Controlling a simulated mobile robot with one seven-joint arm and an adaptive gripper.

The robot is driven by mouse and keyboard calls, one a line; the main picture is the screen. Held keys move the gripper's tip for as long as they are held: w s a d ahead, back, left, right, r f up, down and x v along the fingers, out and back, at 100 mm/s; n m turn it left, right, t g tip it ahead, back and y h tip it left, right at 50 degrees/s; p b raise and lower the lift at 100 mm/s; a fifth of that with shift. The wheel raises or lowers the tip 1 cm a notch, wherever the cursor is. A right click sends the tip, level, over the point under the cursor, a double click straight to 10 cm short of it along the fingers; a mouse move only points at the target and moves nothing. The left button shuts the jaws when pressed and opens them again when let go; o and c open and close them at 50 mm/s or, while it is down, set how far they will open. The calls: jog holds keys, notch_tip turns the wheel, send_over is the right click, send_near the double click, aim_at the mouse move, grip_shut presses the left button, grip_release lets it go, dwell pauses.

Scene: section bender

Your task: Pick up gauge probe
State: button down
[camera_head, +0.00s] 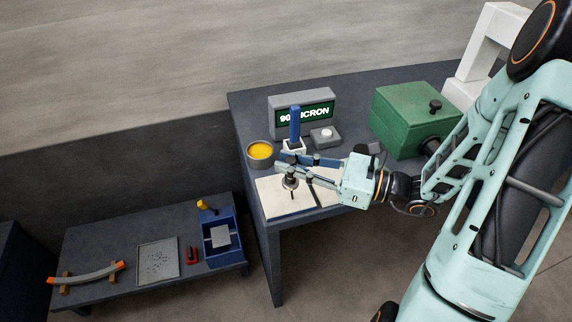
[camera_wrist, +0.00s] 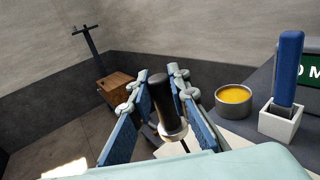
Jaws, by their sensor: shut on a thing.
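The gauge probe (camera_head: 290,184) is a dark cylinder with a pale metal collar and a thin tip pointing down. In the wrist view the probe (camera_wrist: 161,97) stands upright between the two blue-padded fingers. My gripper (camera_head: 291,168) is shut on it, reaching in from the right over a pale sheet (camera_head: 272,203) on the dark bench. I cannot tell whether the tip touches the sheet. The gauge readout box (camera_head: 305,99), with a green display ending in "MICRON", stands behind; the gripper and the blue-handled tool hide little of it.
A blue-handled tool (camera_head: 295,127) in a white holder and a bowl of yellow stuff (camera_head: 259,150) stand close behind my gripper. A green box (camera_head: 408,112) is at the right. A low table (camera_head: 120,238) at left holds several items.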

jog(key=s+d+r+p, duration=0.2)
jog(key=s+r+p, duration=0.3)
jog(key=s+p, duration=0.3)
jog(key=shift+s+d, duration=0.35)
jog(key=shift+s, duration=0.25)
